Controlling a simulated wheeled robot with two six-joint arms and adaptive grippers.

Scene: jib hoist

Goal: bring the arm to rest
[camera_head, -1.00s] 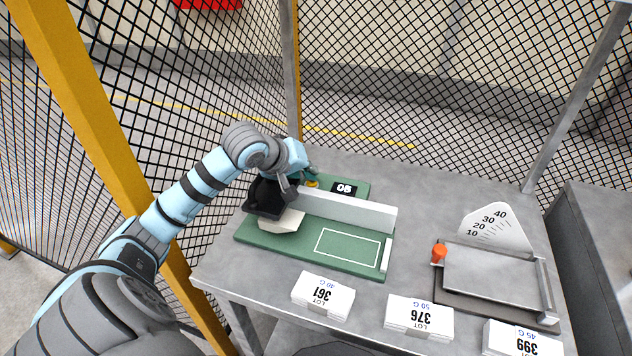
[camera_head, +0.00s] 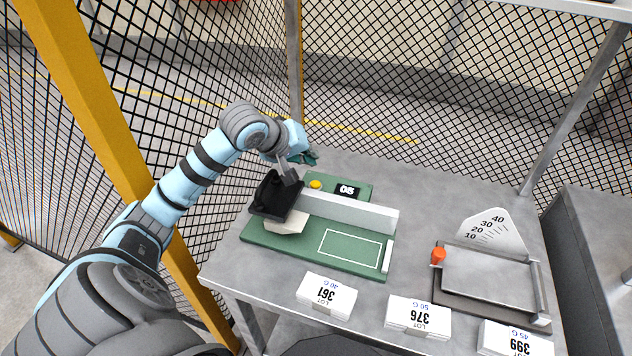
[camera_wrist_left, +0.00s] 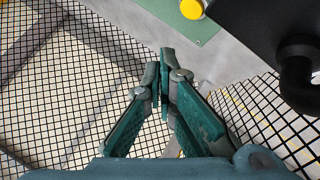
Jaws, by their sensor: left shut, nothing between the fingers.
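My left gripper (camera_head: 311,157) is raised above the back edge of the green board (camera_head: 262,236), beyond the black head (camera_head: 275,194) of the device on it. In the left wrist view its two fingers (camera_wrist_left: 165,58) meet at the tips and hold nothing. A yellow button (camera_head: 315,184) sits on the board just below and in front of the gripper, apart from it; it also shows at the top of the left wrist view (camera_wrist_left: 191,8). A small black display (camera_head: 347,191) is beside the button. My right gripper is not in view.
White lot-labelled stacks (camera_head: 327,296) line the table's front edge. A grey plate device with a dial (camera_head: 492,230) and an orange knob (camera_head: 438,256) stands at right. Mesh fence (camera_head: 400,70) and a yellow post (camera_head: 85,90) close in behind and left.

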